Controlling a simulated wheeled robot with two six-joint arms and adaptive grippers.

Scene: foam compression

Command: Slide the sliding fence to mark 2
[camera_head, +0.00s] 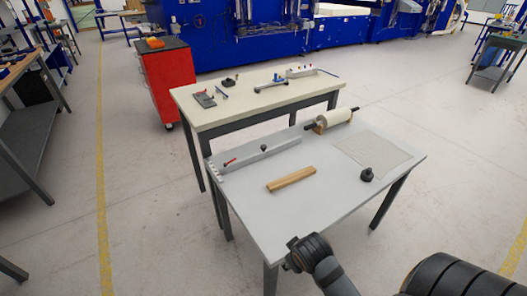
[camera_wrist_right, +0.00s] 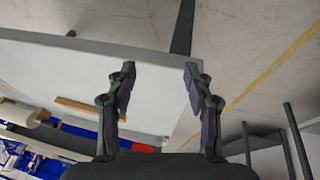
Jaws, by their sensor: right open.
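The sliding fence (camera_head: 280,150) looks like a long grey bar along the far-left side of the grey table (camera_head: 310,215). It has a red lever (camera_head: 229,162) near its left end and a black knob (camera_head: 263,148) on it. Small marks (camera_head: 213,172) show at the table's left edge, too small to read. My right gripper (camera_wrist_right: 160,68) is open and empty in the right wrist view, with the table beyond its fingers; it does not touch the fence. My left gripper is in neither view.
A wooden bar (camera_head: 291,179) lies mid-table, also visible in the wrist view (camera_wrist_right: 90,110). The table's front is clear. Behind is a second table (camera_head: 250,112).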

